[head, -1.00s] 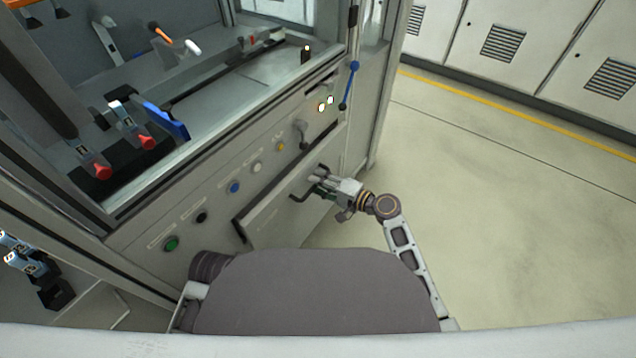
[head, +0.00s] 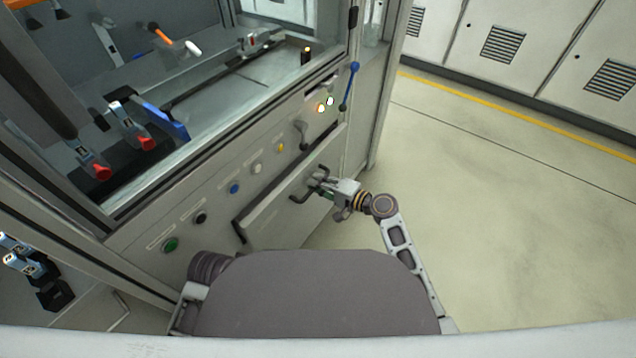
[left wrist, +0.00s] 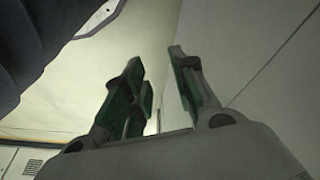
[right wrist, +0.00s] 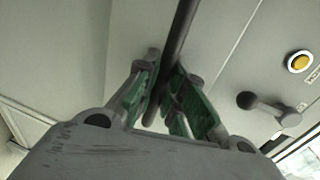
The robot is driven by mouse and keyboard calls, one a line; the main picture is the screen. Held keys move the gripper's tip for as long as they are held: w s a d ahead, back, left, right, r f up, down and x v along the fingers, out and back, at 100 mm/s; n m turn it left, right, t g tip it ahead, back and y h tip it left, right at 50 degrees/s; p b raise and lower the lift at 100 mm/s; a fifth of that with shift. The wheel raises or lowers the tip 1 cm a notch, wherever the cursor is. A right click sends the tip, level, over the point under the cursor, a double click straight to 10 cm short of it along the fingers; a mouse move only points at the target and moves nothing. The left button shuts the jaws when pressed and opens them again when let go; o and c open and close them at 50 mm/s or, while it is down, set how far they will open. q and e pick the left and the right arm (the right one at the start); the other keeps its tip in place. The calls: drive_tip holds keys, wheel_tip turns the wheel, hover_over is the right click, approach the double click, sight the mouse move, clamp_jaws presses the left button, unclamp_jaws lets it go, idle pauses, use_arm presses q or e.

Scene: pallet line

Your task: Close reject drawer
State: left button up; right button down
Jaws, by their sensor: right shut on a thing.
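The reject drawer (head: 275,215) is a grey front panel low on the cabinet. A dark gap shows along its left and top edges, so it stands a little proud of the cabinet face. Its dark bar handle (head: 297,198) also shows in the right wrist view (right wrist: 183,22). My right gripper (head: 317,182) is shut on the handle, with the bar between its green-padded fingers (right wrist: 166,98). My left gripper (left wrist: 156,60) is out of the head view; in the left wrist view its fingers are apart with nothing between them.
The cabinet face holds a row of buttons, including a green one (head: 171,244), and a dark knob (head: 302,130) above the drawer. A blue-ended lever (head: 350,85) is at the right. Open floor (head: 500,210) lies right of my right arm.

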sight(308, 177)
drive_tip(key=x, duration=0.4)
drive_tip(key=shift+r, duration=0.3)
use_arm(q)
drive_tip(key=shift+d+r, duration=0.1)
drive_tip(key=shift+r, duration=0.3)
use_arm(e)
drive_tip(key=shift+w+r, duration=0.1)
drive_tip(key=shift+r, duration=0.05)
drive_tip(key=c, duration=1.8)
unclamp_jaws()
drive_tip(key=shift+a, duration=0.1)
drive_tip(key=o, duration=0.3)
drive_tip(key=shift+w+a, duration=0.1)
use_arm(q)
drive_tip(key=shift+f, duration=0.25)
